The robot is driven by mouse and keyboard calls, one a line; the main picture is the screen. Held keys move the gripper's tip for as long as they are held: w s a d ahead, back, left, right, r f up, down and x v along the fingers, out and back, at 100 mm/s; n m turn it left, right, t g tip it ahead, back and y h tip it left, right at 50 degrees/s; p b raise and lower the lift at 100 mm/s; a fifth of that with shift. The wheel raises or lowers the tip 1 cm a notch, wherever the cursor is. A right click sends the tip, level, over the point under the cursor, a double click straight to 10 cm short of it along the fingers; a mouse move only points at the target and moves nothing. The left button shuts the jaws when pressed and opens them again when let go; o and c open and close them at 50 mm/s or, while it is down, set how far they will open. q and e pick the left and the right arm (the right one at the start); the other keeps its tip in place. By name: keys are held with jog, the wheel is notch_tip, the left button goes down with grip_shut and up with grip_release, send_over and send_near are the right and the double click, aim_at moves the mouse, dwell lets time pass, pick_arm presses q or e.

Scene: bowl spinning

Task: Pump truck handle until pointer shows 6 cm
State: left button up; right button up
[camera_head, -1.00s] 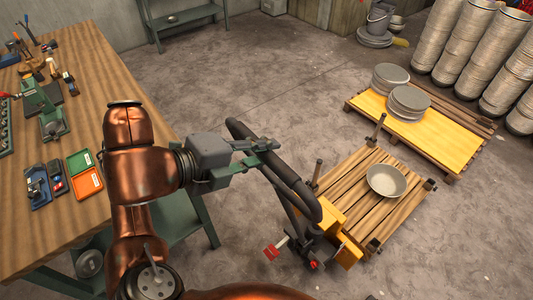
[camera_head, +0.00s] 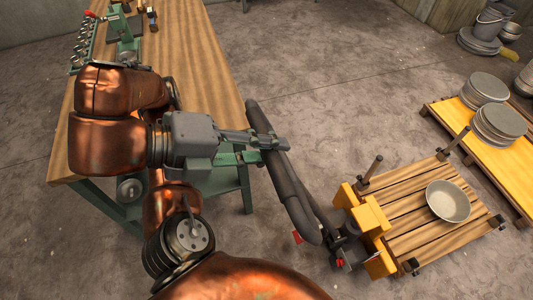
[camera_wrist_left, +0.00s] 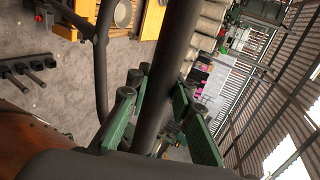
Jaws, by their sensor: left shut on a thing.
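My left gripper (camera_head: 262,148) is shut on the dark loop handle (camera_head: 288,190) of the pallet truck. In the left wrist view the gripper's green fingers (camera_wrist_left: 155,105) lie on both sides of the handle's bar (camera_wrist_left: 172,60). The truck's yellow body (camera_head: 370,225) stands at the lower right of the head view, with the wooden pallet (camera_head: 405,205) beside it. A metal bowl (camera_head: 447,201) rests on the pallet. A small red part (camera_head: 297,237) shows near the handle's base. I cannot make out a pointer or scale reading. My right gripper is not in view.
A wooden workbench (camera_head: 190,60) with green legs stands at the left, close to my left arm. A yellow-topped pallet (camera_head: 470,130) with stacked plates (camera_head: 497,122) is at the right. Bare floor (camera_head: 330,80) lies between them.

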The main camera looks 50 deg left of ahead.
pick_arm(q)
jog(key=shift+s+a+f, duration=0.3)
jog(key=shift+s+f, duration=0.1)
jog(key=shift+s, duration=0.35)
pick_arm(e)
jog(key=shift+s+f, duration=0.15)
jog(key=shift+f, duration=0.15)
pick_arm(q)
jog(key=s+a+f+b, duration=0.4)
jog(key=s+b, duration=0.4)
jog(key=s, duration=0.2)
jog(key=shift+s+a+f, duration=0.2)
jog(key=shift+s+f, duration=0.1)
jog(key=shift+f, duration=0.55)
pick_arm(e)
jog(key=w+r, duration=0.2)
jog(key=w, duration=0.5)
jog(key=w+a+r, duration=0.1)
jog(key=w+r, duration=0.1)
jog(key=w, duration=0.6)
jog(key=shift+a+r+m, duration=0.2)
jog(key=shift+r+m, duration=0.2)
